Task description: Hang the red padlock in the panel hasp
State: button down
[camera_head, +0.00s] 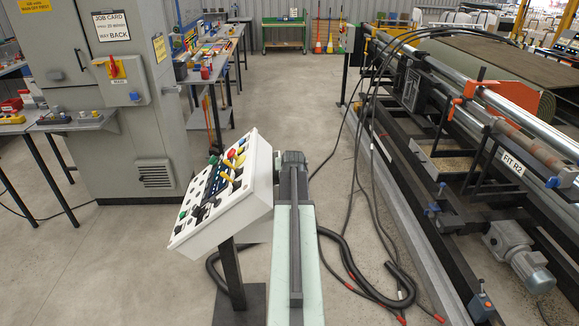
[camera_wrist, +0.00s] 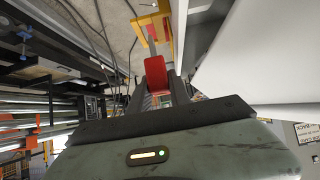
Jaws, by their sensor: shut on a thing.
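In the wrist view, my gripper (camera_wrist: 162,88) reaches up from the lower middle and is shut on the red padlock (camera_wrist: 155,72). In the head view, my arm points forward at the lower middle, and neither the gripper nor the padlock can be made out. A white sloped control panel (camera_head: 222,195) with coloured buttons stands left of my arm; no hasp is clear on it.
A grey cabinet (camera_head: 155,130) with a red and yellow main switch (camera_head: 117,69) stands at the left. A roller machine (camera_head: 450,160) fills the right side. Black hoses (camera_head: 350,265) lie on the floor between. The floor aisle ahead (camera_head: 280,90) is clear.

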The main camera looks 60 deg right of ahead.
jog(key=shift+f+b, duration=2.05)
jog(key=shift+f, duration=0.15)
jog(key=c, duration=1.1)
grip_release()
jog(key=shift+s, duration=0.1)
jog(key=shift+r, duration=0.15)
jog(key=p+v, duration=0.4)
jog(key=v, duration=0.3)
jog(key=shift+s+a+r+p, duration=0.15)
jog(key=shift+s+a+p, duration=0.05)
jog(key=shift+p, duration=0.2)
